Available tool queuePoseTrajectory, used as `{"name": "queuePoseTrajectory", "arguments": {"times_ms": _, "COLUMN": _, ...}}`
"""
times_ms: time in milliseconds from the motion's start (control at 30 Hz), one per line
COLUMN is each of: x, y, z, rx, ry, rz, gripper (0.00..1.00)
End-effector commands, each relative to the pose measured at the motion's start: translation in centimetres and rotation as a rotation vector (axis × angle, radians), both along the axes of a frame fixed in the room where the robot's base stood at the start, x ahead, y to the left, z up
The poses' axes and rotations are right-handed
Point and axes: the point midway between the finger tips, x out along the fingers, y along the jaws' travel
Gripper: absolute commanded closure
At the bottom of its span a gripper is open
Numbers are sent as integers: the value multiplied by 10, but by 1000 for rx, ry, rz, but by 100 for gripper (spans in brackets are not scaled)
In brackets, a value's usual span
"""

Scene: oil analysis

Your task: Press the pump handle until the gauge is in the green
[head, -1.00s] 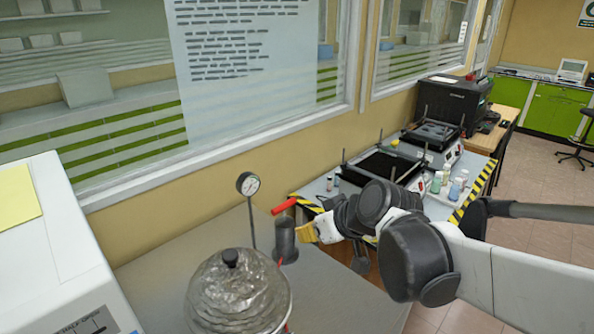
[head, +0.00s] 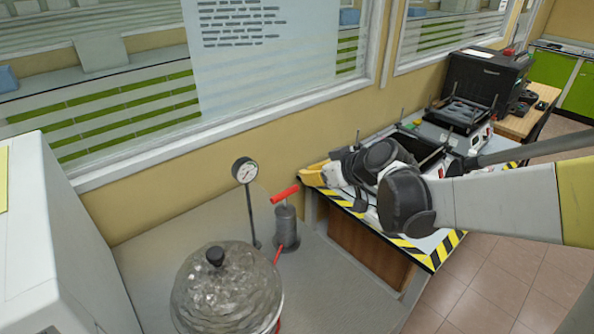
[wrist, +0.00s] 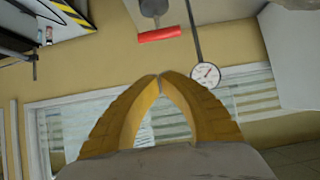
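The pump (head: 287,232) is a dark grey cylinder standing on the grey bench. Its red T-shaped handle (head: 285,194) sits a short way above the cylinder top. The handle also shows upside down in the wrist view (wrist: 159,35). The round white gauge (head: 244,170) stands on a thin post left of the pump. It also shows in the wrist view (wrist: 204,75), but its needle reading and any green zone are too small to tell. My gripper (head: 308,177) is right of the handle and apart from it. Its yellow fingers meet at the tips in the wrist view (wrist: 157,79), with nothing between them.
A crinkled, silvery domed vessel (head: 228,295) with a black knob stands in front of the gauge and pump. A white machine (head: 60,250) is at the left. A window wall rises behind. A table with black-and-yellow edging (head: 415,250) holds equipment at the right. Bare bench lies right of the vessel.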

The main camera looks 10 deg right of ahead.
Motion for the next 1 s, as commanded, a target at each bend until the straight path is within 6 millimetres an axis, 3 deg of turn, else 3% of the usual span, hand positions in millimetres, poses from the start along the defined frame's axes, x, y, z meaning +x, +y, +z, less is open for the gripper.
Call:
{"name": "queuePoseTrajectory", "arguments": {"times_ms": 433, "x": 63, "y": 43, "z": -54, "rx": 0, "ry": 0, "rz": 1, "gripper": 100}}
{"name": "queuePoseTrajectory", "arguments": {"times_ms": 700, "x": 66, "y": 45, "z": -85, "rx": 1, "ry": 0, "rz": -1, "gripper": 100}}
{"name": "queuePoseTrajectory", "arguments": {"times_ms": 1000, "x": 67, "y": 45, "z": -88, "rx": 0, "ry": 0, "rz": -1, "gripper": 100}}
